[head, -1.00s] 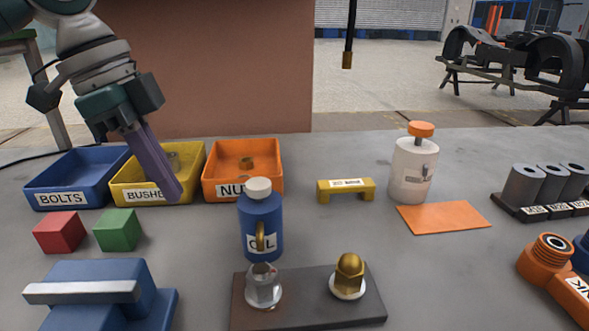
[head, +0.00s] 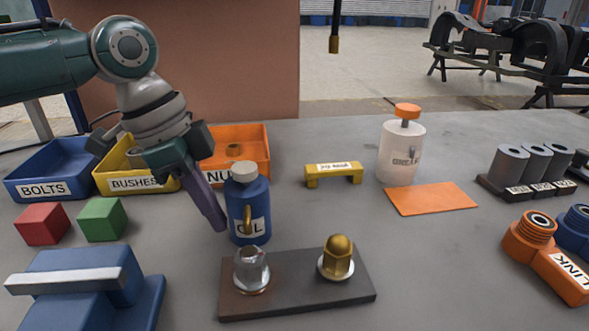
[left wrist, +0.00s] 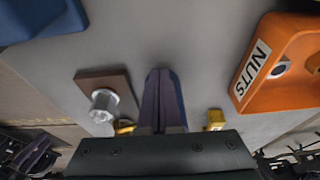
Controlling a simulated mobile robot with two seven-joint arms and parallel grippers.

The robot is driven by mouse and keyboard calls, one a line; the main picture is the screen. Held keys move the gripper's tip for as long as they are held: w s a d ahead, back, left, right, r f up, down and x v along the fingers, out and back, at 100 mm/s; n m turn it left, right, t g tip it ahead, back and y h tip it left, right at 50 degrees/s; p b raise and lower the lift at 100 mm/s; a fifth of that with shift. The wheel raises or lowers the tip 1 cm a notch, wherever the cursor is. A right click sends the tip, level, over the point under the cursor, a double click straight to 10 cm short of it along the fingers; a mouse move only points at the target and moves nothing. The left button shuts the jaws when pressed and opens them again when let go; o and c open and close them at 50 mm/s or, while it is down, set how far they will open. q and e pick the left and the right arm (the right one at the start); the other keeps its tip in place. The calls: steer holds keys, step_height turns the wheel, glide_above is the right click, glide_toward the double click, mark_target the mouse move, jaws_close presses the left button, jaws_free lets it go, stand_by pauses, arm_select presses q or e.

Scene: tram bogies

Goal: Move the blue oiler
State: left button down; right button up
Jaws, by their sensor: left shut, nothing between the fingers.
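The blue oiler (head: 248,210), a bottle with a white cap, a brass-coloured handle and an "OIL" label, stands upright on the grey table behind the brown plate. My left gripper (head: 219,224) is shut and empty, its purple fingers slanting down just left of the oiler. I cannot tell whether they touch it. In the left wrist view the shut fingers (left wrist: 162,85) point out over the table, and I cannot make out the oiler there.
The brown plate (head: 300,303) bears a silver nut and a brass dome nut (head: 338,258) in front of the oiler. The orange nuts bin (head: 258,141) is behind it. A yellow bridge piece (head: 333,174), a white bottle (head: 402,153) and an orange mat (head: 432,198) lie to the right.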

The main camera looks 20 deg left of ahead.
arm_select(q)
steer(key=w+d, duration=0.1)
steer(key=d, duration=0.2)
steer(key=w+d, duration=0.2)
steer(key=w+d+b, duration=0.1)
steer(key=w+d, duration=0.1)
steer(key=d, duration=0.1)
steer(key=shift+w+d, duration=0.15)
steer(key=shift+d, duration=0.15)
